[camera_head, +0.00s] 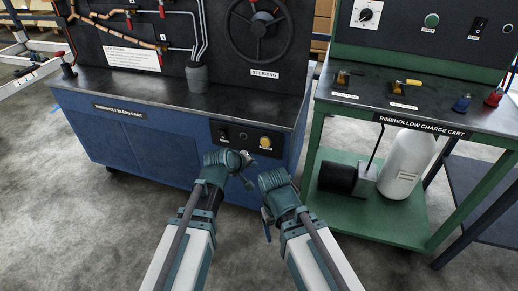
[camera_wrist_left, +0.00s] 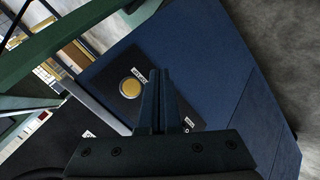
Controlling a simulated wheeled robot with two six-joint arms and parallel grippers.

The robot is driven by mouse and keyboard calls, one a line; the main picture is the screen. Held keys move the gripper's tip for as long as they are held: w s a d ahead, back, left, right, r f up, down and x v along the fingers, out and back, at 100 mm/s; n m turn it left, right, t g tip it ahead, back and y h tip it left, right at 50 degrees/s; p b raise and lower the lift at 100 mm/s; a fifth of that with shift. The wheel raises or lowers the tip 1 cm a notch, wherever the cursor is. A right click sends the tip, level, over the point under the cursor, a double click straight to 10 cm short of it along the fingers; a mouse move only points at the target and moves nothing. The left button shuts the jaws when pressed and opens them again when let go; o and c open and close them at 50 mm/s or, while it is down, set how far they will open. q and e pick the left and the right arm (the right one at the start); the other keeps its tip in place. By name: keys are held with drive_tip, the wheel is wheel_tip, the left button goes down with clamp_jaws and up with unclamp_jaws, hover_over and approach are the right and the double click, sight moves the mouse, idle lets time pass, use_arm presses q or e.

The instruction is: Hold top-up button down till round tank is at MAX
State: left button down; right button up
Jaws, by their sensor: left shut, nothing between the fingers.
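A yellow round button (camera_head: 265,142) sits at the right of a black panel on the front of the blue cart. It shows larger in the left wrist view (camera_wrist_left: 130,88), with a small white label beside it that I cannot read. My left gripper (camera_head: 248,178) is shut and empty, in front of and below the panel. In the left wrist view its fingers (camera_wrist_left: 160,80) are together, with the button just to their left. My right gripper (camera_head: 267,230) hangs low; its fingers are too small to judge. A grey round pot (camera_head: 196,78) stands on the blue cart; no MAX mark is readable.
The blue cart (camera_head: 130,140) carries a steering wheel (camera_head: 261,28) and piping on its back board. A black switch (camera_head: 223,134) is left on the same panel. A green cart (camera_head: 345,215) with a white canister (camera_head: 405,165) stands close to the right. Bare floor lies left.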

use_arm(q)
drive_tip(key=shift+w, duration=0.1)
idle(0.3)
approach(265, 146)
drive_tip(key=shift+w+d+f, duration=0.25)
drive_tip(key=shift+w+f, duration=0.15)
drive_tip(key=shift+f, duration=0.4)
drive_tip(key=shift+w+d+f, duration=0.25)
drive_tip(key=shift+w+f, duration=0.15)
drive_tip(key=shift+f, duration=0.4)
drive_tip(key=shift+w+d+f, duration=0.3)
drive_tip(key=shift+w+f, duration=0.05)
drive_tip(key=shift+f, duration=0.45)
drive_tip(key=shift+w, duration=0.15)
drive_tip(key=shift+w+d, duration=0.15)
drive_tip(key=shift+w, duration=0.1)
drive_tip(key=shift+w+d, duration=0.15)
drive_tip(key=shift+w, duration=0.3)
idle(4.0)
